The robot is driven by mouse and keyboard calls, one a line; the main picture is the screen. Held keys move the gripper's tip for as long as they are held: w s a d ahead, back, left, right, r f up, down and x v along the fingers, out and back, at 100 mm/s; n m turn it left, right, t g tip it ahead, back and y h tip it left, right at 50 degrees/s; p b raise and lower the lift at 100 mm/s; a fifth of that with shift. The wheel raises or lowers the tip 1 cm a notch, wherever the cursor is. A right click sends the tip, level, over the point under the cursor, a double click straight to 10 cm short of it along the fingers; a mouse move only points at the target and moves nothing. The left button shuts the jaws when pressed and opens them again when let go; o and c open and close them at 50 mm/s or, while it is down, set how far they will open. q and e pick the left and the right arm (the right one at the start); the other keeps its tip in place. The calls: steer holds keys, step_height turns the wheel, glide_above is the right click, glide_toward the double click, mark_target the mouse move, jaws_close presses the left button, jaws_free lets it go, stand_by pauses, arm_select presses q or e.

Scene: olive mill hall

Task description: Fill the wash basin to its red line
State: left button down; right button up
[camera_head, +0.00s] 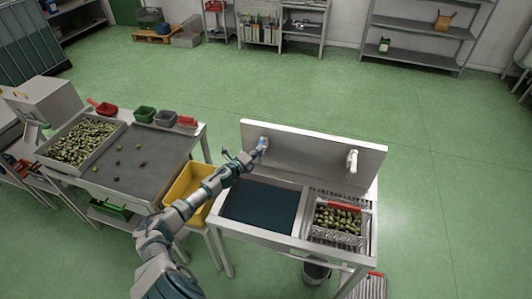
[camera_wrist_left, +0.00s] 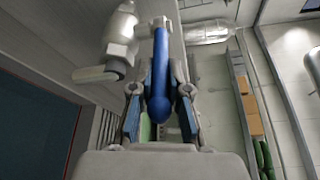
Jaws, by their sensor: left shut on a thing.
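The wash basin (camera_head: 229,203) is the left bowl of a steel sink unit. Its inside looks dark blue in the head view; I cannot tell the water level, and I cannot make out the red line. A blue lever (camera_head: 262,143) sits on the sink's backsplash above this bowl. My left gripper (camera_head: 249,158) is at the lever. In the left wrist view the gripper (camera_wrist_left: 160,115) is shut on the blue lever (camera_wrist_left: 161,65), its fingers on both sides of the rounded end. A metal tap body (camera_wrist_left: 121,35) stands beside it. My right gripper is not in view.
The right bowl holds a basket of olives (camera_head: 337,219) with a red handle, below another tap (camera_head: 352,160). A yellow crate (camera_head: 183,182) and a sorting table (camera_head: 150,160) stand left of the sink. A bucket (camera_head: 316,270) stands below. Green floor behind is clear.

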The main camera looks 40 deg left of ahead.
arm_select(q)
steer(key=shift+a+r+h, duration=0.1)
steer(key=shift+h, duration=0.2)
steer(key=c, duration=1.2)
jaws_free()
steer(key=shift+a, duration=0.1)
steer(key=shift+o, duration=0.3)
steer(key=shift+s+a, duration=0.1)
steer(key=shift+f, duration=0.2)
steer(key=shift+s, duration=0.25)
steer(key=s+r, duration=0.1)
steer(key=s, duration=1)
steer(key=shift+s+a+r, duration=0.15)
steer(key=shift+s+a, duration=0.05)
steer(key=shift+a, duration=0.15)
